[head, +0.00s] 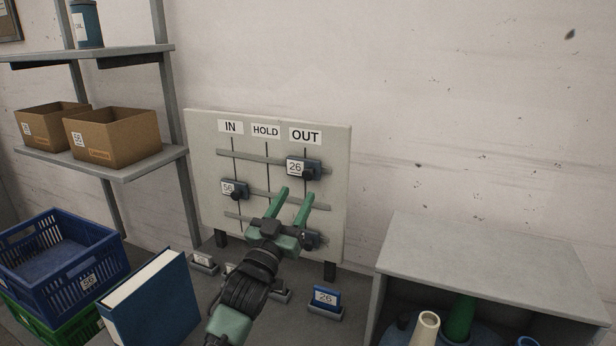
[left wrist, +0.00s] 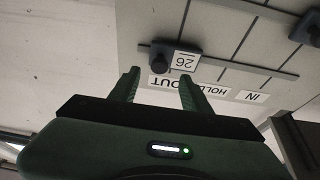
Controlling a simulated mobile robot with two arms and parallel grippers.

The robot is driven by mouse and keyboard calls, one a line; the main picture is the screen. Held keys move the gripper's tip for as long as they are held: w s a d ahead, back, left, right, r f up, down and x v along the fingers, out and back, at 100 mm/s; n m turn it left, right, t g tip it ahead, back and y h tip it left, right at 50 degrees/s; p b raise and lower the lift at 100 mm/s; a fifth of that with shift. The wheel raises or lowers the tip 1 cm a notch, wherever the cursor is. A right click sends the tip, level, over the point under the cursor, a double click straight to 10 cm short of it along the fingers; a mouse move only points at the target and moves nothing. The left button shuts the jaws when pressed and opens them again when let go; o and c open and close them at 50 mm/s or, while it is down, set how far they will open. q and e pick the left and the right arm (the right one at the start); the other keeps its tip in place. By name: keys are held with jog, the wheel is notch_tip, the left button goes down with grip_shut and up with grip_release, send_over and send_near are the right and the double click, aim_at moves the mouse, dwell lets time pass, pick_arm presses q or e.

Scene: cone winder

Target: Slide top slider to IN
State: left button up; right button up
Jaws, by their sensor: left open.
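A pale board (head: 335,140) stands against the wall with columns marked IN, HOLD and OUT. The top slider (head: 296,168), a dark block labelled 26 with a round knob, sits under OUT on the top rail. It also shows in the left wrist view (left wrist: 186,62), where the picture is upside down. The middle slider (head: 228,187), labelled 56, is under IN. The bottom slider (head: 311,241) is partly hidden behind my gripper, near OUT. My left gripper (head: 295,193) is open and empty, its green fingers pointing up, below the top slider and apart from it.
Small label holders, one with a blue 26 card (head: 325,297), stand below the board. A blue binder (head: 150,300) and blue crate (head: 62,250) are at the left. A grey shelf unit (head: 490,262) with cones is at the right.

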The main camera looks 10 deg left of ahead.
aim_at(307, 176)
pick_arm(q)
jog(key=x, duration=0.2)
jog(key=p+x, duration=0.1)
jog(key=x, duration=0.1)
jog(key=shift+w+d+r, duration=0.1)
jog(key=shift+w+r, duration=0.15)
jog(key=shift+r, duration=0.15)
jog(key=shift+w, duration=0.35)
jog(key=shift+w+d+p, duration=0.1)
jog(key=shift+w+p, duration=0.05)
jog(key=shift+p, duration=0.15)
jog(key=shift+r, duration=0.1)
jog(key=c, duration=1)
grip_shut()
pick_arm(e)
jog(key=shift+s+a+r, duration=0.25)
jog(key=shift+s+r, duration=0.6)
jog(key=shift+r, duration=0.15)
jog(key=shift+s+d, duration=0.1)
